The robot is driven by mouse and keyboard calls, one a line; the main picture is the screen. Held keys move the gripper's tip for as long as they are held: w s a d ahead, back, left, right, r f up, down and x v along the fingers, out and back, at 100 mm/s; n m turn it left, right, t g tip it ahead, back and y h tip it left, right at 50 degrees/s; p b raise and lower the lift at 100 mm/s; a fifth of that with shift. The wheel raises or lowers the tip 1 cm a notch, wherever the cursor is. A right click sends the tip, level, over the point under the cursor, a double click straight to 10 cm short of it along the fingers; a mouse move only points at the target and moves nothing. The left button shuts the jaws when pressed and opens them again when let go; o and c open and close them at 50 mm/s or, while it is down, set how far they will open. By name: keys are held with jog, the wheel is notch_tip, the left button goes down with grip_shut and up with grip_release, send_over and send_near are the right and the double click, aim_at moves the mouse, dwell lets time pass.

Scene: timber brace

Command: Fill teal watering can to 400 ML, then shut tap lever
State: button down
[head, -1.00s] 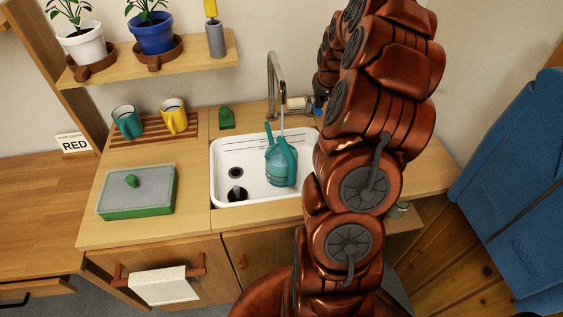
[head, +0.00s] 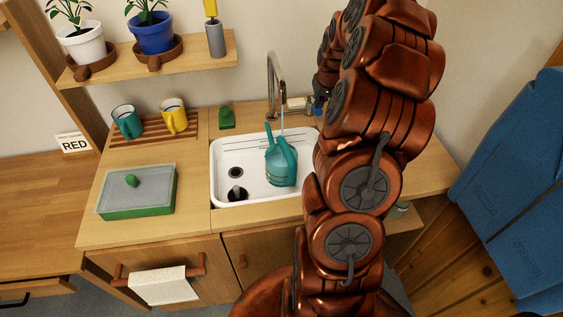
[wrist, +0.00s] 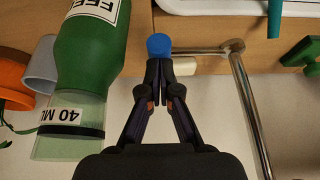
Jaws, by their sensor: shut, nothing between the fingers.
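The teal watering can (head: 281,166) stands upright in the white sink under the tap (head: 272,75). A thin stream of water (head: 283,120) runs from the spout down to the can. Its fill level against any marks is too small to read. The tap lever's blue end (head: 318,107) shows beside my arm. In the wrist view the blue knob (wrist: 159,44) is just beyond the tips of my gripper (wrist: 160,68), with the chrome spout (wrist: 245,95) to its right. My gripper is shut and empty, close to the knob; whether they touch is unclear. My arm hides the gripper in the head view.
A green bottle (wrist: 92,45) with a clear section labelled 40 ML stands close left of my gripper in the wrist view. The sink's rim (head: 213,175) surrounds the can. A green-based box (head: 138,190) and two mugs (head: 174,118) are on the left counter.

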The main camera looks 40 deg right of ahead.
jog(key=shift+f, duration=0.5)
jog(key=shift+r, duration=3.6)
